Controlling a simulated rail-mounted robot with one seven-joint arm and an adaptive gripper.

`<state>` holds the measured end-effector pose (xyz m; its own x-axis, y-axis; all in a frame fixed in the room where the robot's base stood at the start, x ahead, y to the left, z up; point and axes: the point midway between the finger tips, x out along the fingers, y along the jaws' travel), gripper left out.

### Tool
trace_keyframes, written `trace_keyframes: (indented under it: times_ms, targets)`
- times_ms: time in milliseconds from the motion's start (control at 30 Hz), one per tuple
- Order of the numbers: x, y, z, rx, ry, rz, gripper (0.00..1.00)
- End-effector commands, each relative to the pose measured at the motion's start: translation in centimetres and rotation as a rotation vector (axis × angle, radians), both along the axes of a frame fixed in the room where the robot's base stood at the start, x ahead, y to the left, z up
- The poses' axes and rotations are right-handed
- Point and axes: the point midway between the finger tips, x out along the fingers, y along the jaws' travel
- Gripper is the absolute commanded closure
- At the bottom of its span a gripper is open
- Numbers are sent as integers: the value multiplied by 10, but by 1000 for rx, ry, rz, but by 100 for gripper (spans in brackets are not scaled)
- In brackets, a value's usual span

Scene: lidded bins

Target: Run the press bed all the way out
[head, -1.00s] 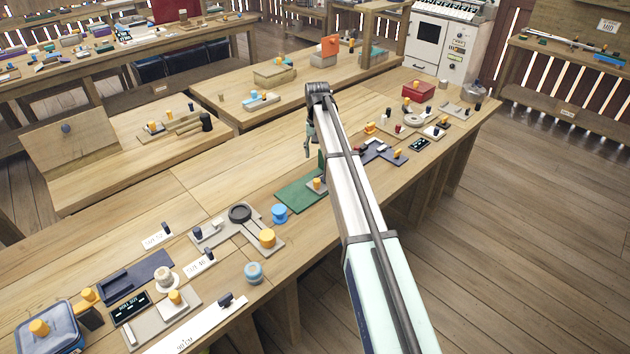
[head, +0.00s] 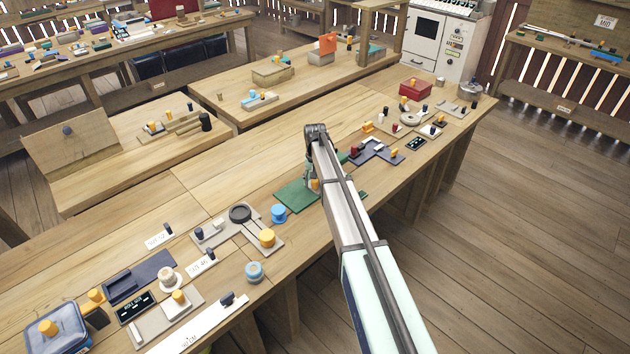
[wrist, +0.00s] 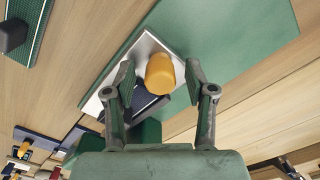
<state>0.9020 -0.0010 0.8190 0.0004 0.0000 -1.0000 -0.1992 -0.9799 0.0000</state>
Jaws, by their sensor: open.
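A flat green board (head: 296,196) lies on the long workbench, partly hidden behind my arm in the head view. It also shows in the wrist view (wrist: 235,45). On it sits a pale grey plate (wrist: 147,47) with an upright orange knob (wrist: 160,73); I cannot tell for sure if this plate is the press bed. The knob also shows in the head view (head: 314,184). My gripper (wrist: 158,76) is open, with one finger on each side of the knob in the wrist view. Contact with the knob cannot be seen. In the head view, my gripper (head: 311,172) is low over the board.
A blue knob (head: 278,213) stands just left of the board. A grey fixture with a dark round dish (head: 240,214) lies farther left. A dark blue angled plate (head: 377,151) with knobs and a red box (head: 416,89) lie to the right. Bare bench (head: 215,170) lies behind the board.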

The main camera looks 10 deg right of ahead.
Motion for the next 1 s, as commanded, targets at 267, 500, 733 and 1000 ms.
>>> trace_keyframes:
  times_ms: [267, 500, 733, 1000]
  targets:
    - [0, 0, 0, 0, 0, 0, 77]
    - [-1, 1, 0, 0, 1, 0, 100]
    - [-25, 33, -3, 1, 2, 4, 100]
    - [-57, 84, -2, 0, 2, 3, 100]
